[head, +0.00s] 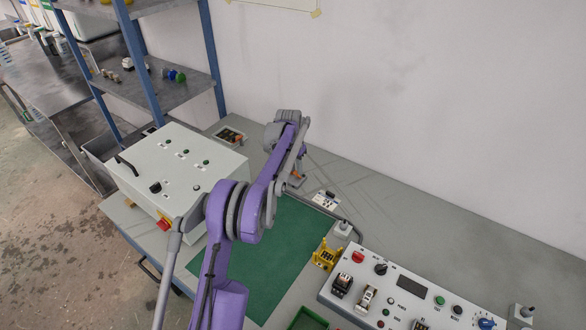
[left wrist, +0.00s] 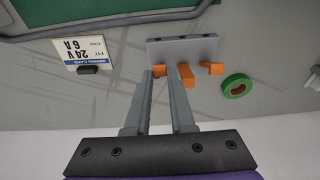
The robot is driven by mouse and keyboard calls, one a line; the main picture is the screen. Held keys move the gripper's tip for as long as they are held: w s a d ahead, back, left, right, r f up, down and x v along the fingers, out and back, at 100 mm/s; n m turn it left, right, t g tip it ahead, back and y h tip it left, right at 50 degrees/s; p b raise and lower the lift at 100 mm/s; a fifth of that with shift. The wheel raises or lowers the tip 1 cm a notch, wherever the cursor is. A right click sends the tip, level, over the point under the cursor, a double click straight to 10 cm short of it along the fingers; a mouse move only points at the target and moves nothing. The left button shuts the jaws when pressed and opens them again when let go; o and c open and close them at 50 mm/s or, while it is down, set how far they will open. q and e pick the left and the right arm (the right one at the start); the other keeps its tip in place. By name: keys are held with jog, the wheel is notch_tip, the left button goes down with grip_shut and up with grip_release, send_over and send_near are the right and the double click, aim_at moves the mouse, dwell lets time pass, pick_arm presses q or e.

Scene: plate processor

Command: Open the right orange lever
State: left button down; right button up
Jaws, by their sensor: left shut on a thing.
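In the left wrist view, a grey block (left wrist: 182,47) carries orange levers. One orange lever (left wrist: 158,71) shows between the fingertips of my left gripper (left wrist: 161,75), which is shut on it. A larger orange piece (left wrist: 187,76) is just right of the right finger, and another orange lever (left wrist: 212,69) sticks out at the block's right end. In the head view, my purple left arm hides most of the block; a bit of orange (head: 296,176) shows below the wrist. My right gripper is not in view.
A green ring (left wrist: 236,85) lies beside the block. A label with upside-down 24 V print (left wrist: 84,53) is at the other side. In the head view, a white control box (head: 210,165), green mat (head: 275,265), yellow holder (head: 326,256) and control panel (head: 410,285) surround the arm.

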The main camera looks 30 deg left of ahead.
pick_arm(q)
jog(key=shift+w+r+g+p, duration=0.25)
jog(key=shift+w+g+p, duration=0.4)
jog(key=shift+w+g, duration=0.5)
pick_arm(e)
jog(key=shift+w+r, duration=0.4)
jog(key=shift+r, duration=0.25)
jog(key=shift+w+r, duration=0.35)
jog(key=shift+r, duration=0.3)
pick_arm(q)
jog(key=shift+d+g, duration=0.1)
jog(key=shift+g, duration=0.35)
pick_arm(e)
jog(key=shift+w+r, duration=0.1)
jog(key=shift+r, duration=0.05)
pick_arm(q)
jog(key=c, duration=0.8)
grip_release()
jog(key=shift+f, duration=0.1)
jog(key=shift+o, duration=0.2)
jog(key=shift+s, duration=0.15)
pick_arm(e)
jog(key=shift+f, duration=0.2)
